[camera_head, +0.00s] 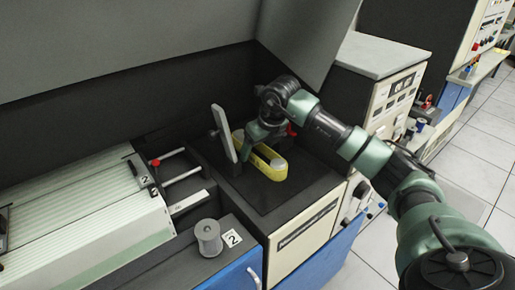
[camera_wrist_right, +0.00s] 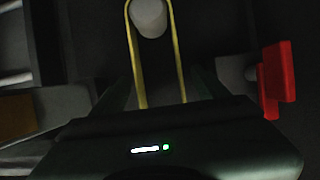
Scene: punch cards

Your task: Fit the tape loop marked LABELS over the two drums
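The yellow tape loop (camera_head: 262,158) lies long and narrow above the dark panel in the head view. Its near right end goes around a grey drum (camera_head: 278,165). The right wrist view shows one end of the loop (camera_wrist_right: 176,48) around a pale round drum top (camera_wrist_right: 149,17). A second drum at the loop's far left end is hard to make out. No marking is readable on the loop. My right gripper (camera_head: 258,141) is at the loop's far part. Dark finger-like shapes flank the loop in the wrist view, but the grip is too dark to judge. My left gripper is out of view.
A tilted grey plate (camera_head: 224,132) stands close left of the loop. A red part (camera_wrist_right: 276,80) shows beside the gripper in the wrist view. A grey spool (camera_head: 208,238) and a card marked 2 (camera_head: 232,238) lie at the front. The dark panel (camera_head: 310,178) is clear to the right.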

